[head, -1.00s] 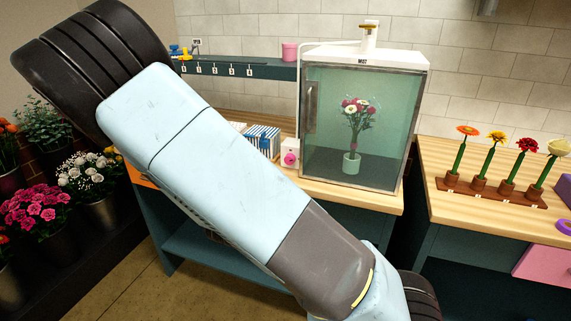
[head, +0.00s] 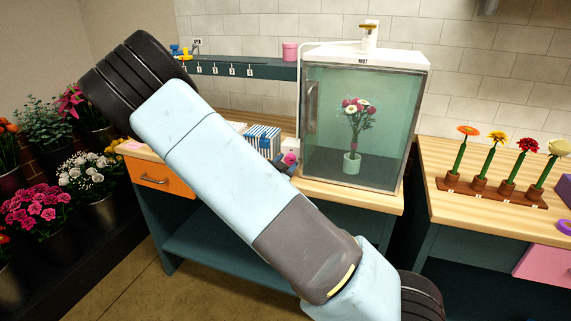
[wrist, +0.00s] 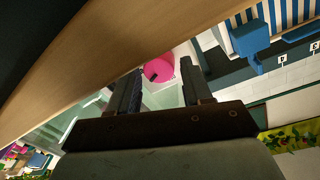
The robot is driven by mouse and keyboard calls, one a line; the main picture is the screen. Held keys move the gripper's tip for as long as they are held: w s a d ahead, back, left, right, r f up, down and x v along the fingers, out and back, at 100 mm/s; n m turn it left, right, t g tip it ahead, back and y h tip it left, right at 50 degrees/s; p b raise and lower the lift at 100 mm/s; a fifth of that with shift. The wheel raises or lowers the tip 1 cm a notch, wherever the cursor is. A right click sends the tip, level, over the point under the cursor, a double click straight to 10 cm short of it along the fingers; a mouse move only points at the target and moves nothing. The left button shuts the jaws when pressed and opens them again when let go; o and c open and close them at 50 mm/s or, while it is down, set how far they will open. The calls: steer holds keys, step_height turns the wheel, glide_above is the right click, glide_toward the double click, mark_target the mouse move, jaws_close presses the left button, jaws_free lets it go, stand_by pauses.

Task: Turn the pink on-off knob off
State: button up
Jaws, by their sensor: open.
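The pink knob (head: 290,159) sits on the front of a small white box (head: 293,146) on the wooden counter, left of the glass case. My gripper (wrist: 157,88) is open and empty, pointing toward the knob. In the head view my gripper (head: 287,168) is a small dark shape just below and beside the knob, mostly hidden behind my arm. I cannot tell whether a finger touches the knob.
The counter edge (wrist: 110,50) passes close to my gripper in the wrist view. A glass mist case (head: 362,120) with a bouquet stands right of the knob. A blue-and-white striped box (head: 263,140) stands left of it. An orange drawer (head: 162,180) is under the counter.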

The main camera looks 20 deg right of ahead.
steer(key=shift+w+d, duration=0.25)
steer(key=shift+w, duration=0.05)
steer(key=c, duration=0.7)
steer(key=shift+a, duration=0.1)
steer(key=shift+c, duration=0.3)
